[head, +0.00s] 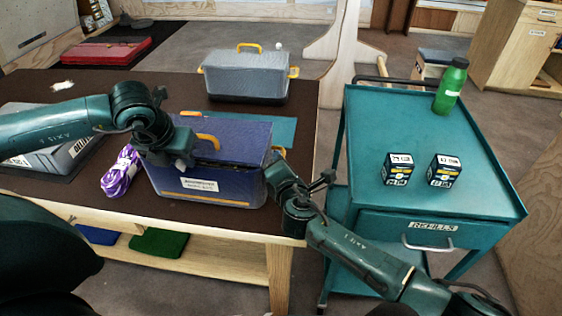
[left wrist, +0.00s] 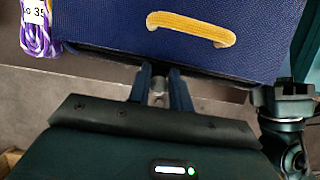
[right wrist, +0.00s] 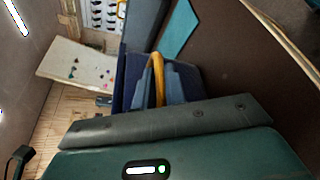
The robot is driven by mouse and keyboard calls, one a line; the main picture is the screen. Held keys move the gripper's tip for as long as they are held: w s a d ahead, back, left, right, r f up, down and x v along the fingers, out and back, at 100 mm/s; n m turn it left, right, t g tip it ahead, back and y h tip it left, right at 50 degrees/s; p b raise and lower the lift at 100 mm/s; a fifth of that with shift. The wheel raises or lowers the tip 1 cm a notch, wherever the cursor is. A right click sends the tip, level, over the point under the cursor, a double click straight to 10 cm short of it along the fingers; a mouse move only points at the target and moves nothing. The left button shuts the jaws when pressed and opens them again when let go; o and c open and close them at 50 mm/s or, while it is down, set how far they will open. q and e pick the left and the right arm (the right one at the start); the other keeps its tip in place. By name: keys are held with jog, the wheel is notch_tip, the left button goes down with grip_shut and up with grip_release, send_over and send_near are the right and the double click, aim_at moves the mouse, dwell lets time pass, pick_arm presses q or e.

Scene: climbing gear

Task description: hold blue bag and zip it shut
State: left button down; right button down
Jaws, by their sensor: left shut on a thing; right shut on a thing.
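The blue bag (head: 258,180) stands on the dark table, with a white label on its front and yellow handles. A dark gap (head: 232,162) runs along its front top edge. My left gripper (head: 184,164) is at that edge, left of the middle. In the left wrist view its fingers (left wrist: 160,84) are close together on a small grey piece, apparently the zip pull. My right gripper (head: 273,165) is at the bag's right end. In the right wrist view its fingers (right wrist: 160,75) are shut on the yellow end handle (right wrist: 156,70).
A purple rope bundle (head: 121,172) lies left of the bag. A grey bag (head: 245,78) stands behind it, and a grey case (head: 45,150) lies at left. A teal cart (head: 420,120) with two boxes and a green bottle (head: 451,87) stands right.

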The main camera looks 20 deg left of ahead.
pick_arm(q)
jog(key=shift+a, duration=0.2)
pick_arm(e)
jog(key=shift+d+f, duration=0.15)
jog(key=shift+f, duration=0.1)
pick_arm(q)
jog(key=shift+s+a, duration=0.25)
jog(key=shift+a, duration=0.75)
jog(key=shift+s+a, duration=0.2)
jog(key=shift+a, duration=0.75)
jog(key=shift+s+a, duration=0.25)
jog(key=shift+a, duration=0.7)
jog(key=shift+s+a, duration=0.2)
jog(key=shift+a, duration=0.7)
pick_arm(e)
jog(key=c, duration=1.4)
grip_release()
jog(key=shift+r, duration=0.1)
jog(key=shift+o, duration=0.2)
jog(key=shift+r, duration=0.1)
pick_arm(q)
jog(key=shift+d, duration=0.1)
